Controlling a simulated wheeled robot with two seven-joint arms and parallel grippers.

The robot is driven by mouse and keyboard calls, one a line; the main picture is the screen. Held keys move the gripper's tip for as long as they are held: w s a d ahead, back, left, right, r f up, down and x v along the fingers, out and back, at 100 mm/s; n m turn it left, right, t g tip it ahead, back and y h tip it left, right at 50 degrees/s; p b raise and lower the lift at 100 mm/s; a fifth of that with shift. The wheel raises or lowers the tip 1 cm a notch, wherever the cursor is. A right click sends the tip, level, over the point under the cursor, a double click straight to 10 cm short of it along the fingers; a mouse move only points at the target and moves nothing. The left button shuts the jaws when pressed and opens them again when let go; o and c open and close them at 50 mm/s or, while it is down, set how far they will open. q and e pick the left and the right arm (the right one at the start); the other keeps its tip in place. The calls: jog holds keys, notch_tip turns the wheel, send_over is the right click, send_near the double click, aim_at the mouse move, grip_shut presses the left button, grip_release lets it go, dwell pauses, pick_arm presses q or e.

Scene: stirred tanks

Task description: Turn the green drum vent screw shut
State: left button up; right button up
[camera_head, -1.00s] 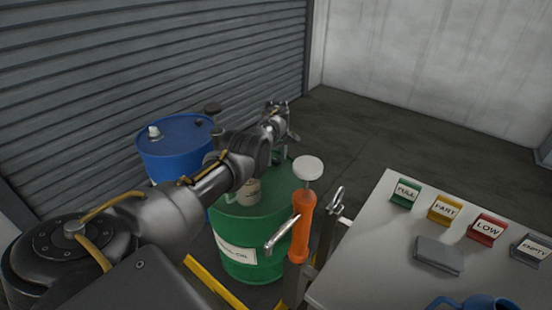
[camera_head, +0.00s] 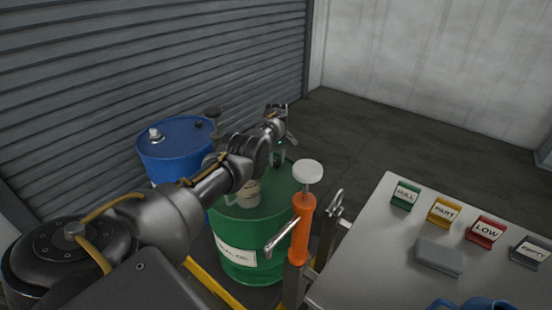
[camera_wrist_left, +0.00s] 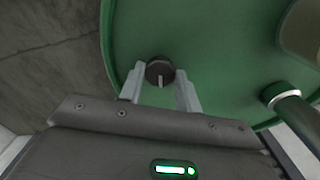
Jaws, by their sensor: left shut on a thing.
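The green drum (camera_head: 228,225) stands in the middle of the head view with a white label on its side. The vent screw (camera_wrist_left: 159,69) is a dark round knob with a light line, near the rim of the green lid in the left wrist view. My left gripper (camera_wrist_left: 160,82) has a finger on each side of the screw and is shut on it. In the head view my left gripper (camera_head: 282,155) is over the far part of the lid, and the screw is hidden there. My right gripper is not in view.
An orange pump handle (camera_head: 301,230) with a white knob (camera_head: 308,171) stands in front of the drum. A beige container (camera_head: 248,194) is on the lid. A blue drum (camera_head: 170,160) stands behind left. A table (camera_head: 365,235) with coloured level signs is at right.

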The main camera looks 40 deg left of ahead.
pick_arm(q)
jog(key=shift+m, duration=0.8)
jog(key=m+p, duration=0.1)
jog(key=m, duration=0.2)
jog(key=shift+m, duration=0.3)
jog(key=m, duration=0.3)
jog(key=shift+m, duration=0.3)
jog(key=m, duration=0.2)
jog(key=shift+m, duration=0.4)
jog(key=shift+m+b, duration=0.45)
jog(key=shift+m, duration=1.85)
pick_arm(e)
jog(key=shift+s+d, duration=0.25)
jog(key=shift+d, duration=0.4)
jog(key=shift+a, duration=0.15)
